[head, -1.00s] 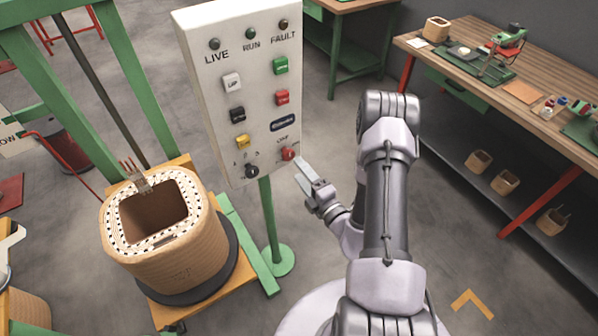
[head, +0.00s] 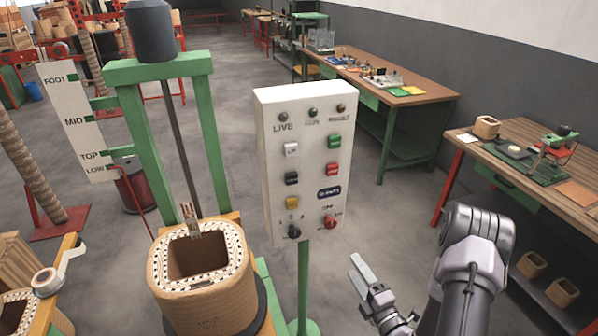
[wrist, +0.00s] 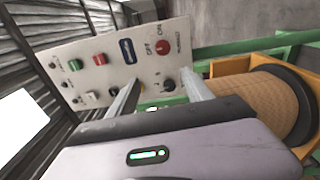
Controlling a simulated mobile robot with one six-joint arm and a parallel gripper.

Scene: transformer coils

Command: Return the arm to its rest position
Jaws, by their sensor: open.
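My gripper (head: 366,288) is at the lower middle of the head view, to the right of the control panel's green post and apart from it. Its fingers are open and empty; they also show in the wrist view (wrist: 160,95), with the panel beyond them. The control panel (head: 307,190) is a white box with LIVE, RUN and FAULT lamps, coloured buttons, a black knob and a red knob. In the wrist view the panel (wrist: 100,65) appears turned on its side. My arm is partly cut off at the lower right of the head view.
A wound coil (head: 205,295) stands left of the panel, under a green frame (head: 155,70); it also shows in the wrist view (wrist: 255,98). A wooden bench (head: 555,165) stands at the right, with coils on its lower shelf. Grey floor (head: 385,215) lies open between panel and bench.

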